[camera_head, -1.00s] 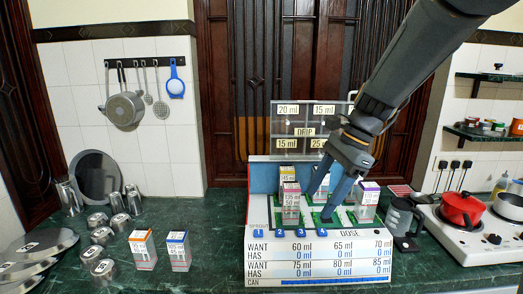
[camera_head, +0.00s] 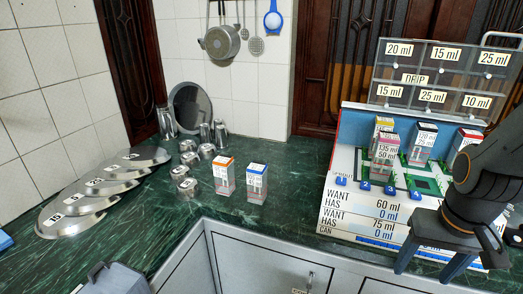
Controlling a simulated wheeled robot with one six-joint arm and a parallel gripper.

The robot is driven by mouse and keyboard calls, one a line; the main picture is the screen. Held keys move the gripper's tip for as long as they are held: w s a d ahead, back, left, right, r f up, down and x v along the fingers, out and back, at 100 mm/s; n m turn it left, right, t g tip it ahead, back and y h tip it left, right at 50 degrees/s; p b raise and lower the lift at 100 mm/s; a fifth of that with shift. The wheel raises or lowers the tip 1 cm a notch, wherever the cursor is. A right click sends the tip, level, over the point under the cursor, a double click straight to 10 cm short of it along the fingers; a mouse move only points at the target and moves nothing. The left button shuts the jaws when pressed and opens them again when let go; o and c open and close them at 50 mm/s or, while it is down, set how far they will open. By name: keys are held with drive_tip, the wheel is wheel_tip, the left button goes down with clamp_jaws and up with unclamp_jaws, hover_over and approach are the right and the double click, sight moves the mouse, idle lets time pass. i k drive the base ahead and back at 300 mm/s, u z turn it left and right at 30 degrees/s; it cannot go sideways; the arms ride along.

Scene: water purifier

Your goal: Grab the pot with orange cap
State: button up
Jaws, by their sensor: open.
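The pot with the orange cap (camera_head: 223,175) is a small upright white and red box-shaped container on the green counter, left of centre. A similar pot with a blue cap (camera_head: 257,182) stands close to its right. My gripper (camera_head: 428,270) is at the lower right, in front of the dosing stand. Its fingers point down, open, with nothing seen between them. It is well to the right of the orange-capped pot, with the blue-capped pot and open counter between them.
The dosing stand (camera_head: 345,209) holds several pots and a label board (camera_head: 441,54) at the right. Metal cups (camera_head: 188,158) stand left of the orange-capped pot. Numbered metal lids (camera_head: 75,222) lie at the far left. The counter's front edge is just below.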

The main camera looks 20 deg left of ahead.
sight(223, 165)
drive_tip(key=u, duration=1.4)
drive_tip(key=k, duration=0.6)
drive_tip(key=u, duration=0.45)
drive_tip(key=i, duration=1.2)
drive_tip(key=z, duration=0.7)
